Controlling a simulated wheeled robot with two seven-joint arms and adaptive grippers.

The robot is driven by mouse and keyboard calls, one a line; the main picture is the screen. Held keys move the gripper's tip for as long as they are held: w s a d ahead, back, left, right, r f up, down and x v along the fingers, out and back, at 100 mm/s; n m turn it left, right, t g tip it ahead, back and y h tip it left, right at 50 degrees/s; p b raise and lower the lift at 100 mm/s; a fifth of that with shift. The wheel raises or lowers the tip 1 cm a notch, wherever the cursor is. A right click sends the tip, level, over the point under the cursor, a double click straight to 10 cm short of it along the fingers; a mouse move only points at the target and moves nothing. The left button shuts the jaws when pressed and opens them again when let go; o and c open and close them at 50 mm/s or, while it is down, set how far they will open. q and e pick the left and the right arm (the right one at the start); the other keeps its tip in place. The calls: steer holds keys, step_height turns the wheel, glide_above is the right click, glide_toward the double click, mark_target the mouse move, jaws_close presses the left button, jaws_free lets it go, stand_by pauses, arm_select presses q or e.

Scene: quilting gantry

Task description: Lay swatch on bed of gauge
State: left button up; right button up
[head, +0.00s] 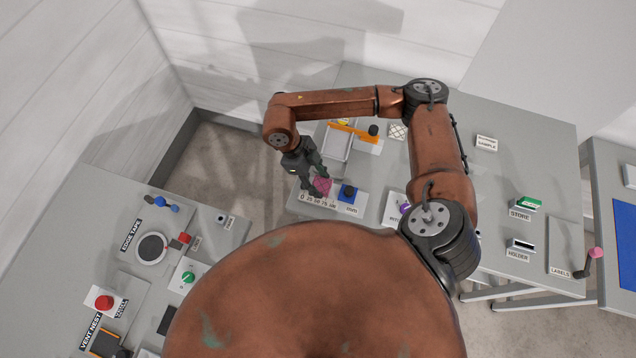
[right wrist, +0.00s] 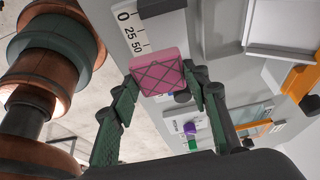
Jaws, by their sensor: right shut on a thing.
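A pink swatch (head: 322,187) with a dark crossed-line pattern is held in my right gripper (head: 314,181). In the right wrist view the swatch (right wrist: 158,75) sits between the two fingertips of the gripper (right wrist: 163,84). The gauge (head: 317,201) has a white scale strip numbered from 0, at the near left corner of the far table. The swatch hangs at the scale, beside the numbers; I cannot tell whether it touches the bed, which the swatch and gripper partly hide. The scale (right wrist: 132,35) also shows at the top of the right wrist view. My left gripper is not in view.
A purple knob (head: 404,208) is further right. Floor lies between this table and the left table (head: 75,220).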

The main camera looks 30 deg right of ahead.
mark_target(318, 184)
steer(key=shift+w+d+f, duration=0.25)
steer(key=shift+w+f, duration=0.35)
steer(key=shift+f, duration=0.2)
steer(key=shift+w+d+f, duration=0.1)
steer(key=shift+w+f, duration=0.1)
steer(key=shift+f, duration=1.55)
steer(key=shift+f, duration=0.1)
steer(key=o, duration=0.7)
steer(key=shift+o, duration=0.2)
steer(key=v, duration=1.2)
steer(key=shift+b, duration=0.35)
